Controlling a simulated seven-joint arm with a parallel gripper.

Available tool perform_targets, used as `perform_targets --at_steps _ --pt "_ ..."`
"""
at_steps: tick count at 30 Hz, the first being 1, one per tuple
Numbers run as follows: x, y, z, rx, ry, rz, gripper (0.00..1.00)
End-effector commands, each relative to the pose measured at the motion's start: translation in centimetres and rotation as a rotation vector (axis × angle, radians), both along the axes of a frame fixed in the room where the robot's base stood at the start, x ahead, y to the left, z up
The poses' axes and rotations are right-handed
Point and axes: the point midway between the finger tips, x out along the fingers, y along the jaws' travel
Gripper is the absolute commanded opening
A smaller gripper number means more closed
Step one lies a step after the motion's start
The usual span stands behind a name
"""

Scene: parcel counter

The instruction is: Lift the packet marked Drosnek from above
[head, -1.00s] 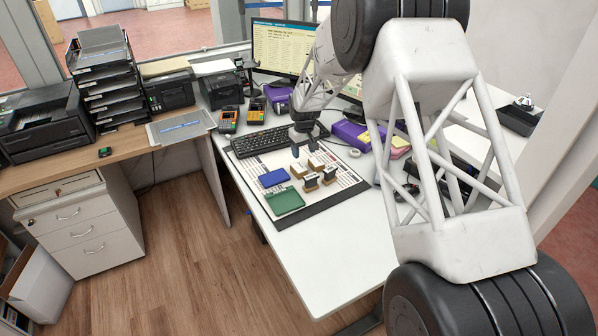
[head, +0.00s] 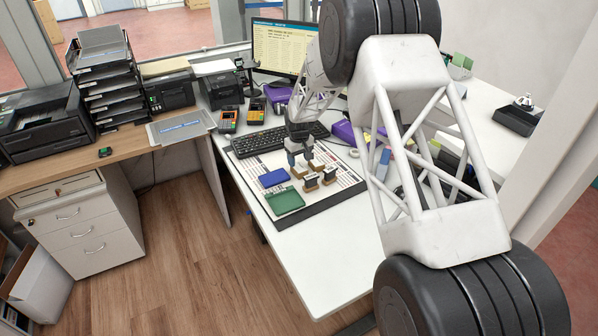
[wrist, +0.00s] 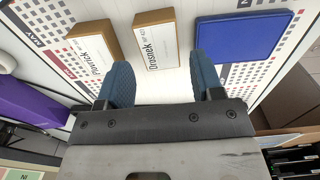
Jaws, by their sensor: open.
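The packet marked Drosnek (wrist: 157,45) is a small brown block with a white label, lying on the printed mat. My gripper (wrist: 161,70) is open and empty, its blue-grey fingers either side of the packet's near end in the wrist view. I cannot tell whether they have reached its height. A similar packet with a different name (wrist: 92,49) lies to its left, beyond the left finger. In the head view my gripper (head: 301,160) is low over the group of packets and partly hides them.
In the head view a green tray (head: 285,202) and more small packets (head: 311,184) share the mat. A keyboard (head: 262,138) stands behind.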

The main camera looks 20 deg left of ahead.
Motion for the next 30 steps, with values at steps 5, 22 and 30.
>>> perform_targets --at_steps 5,22,30 --pt "0.0 0.0 -0.1 0.001 -0.001 0.000 0.61" --pt "0.3 0.2 -3.4 -0.001 0.001 0.000 0.61" --pt "0.3 0.2 -5.2 0.000 0.000 0.000 0.61"
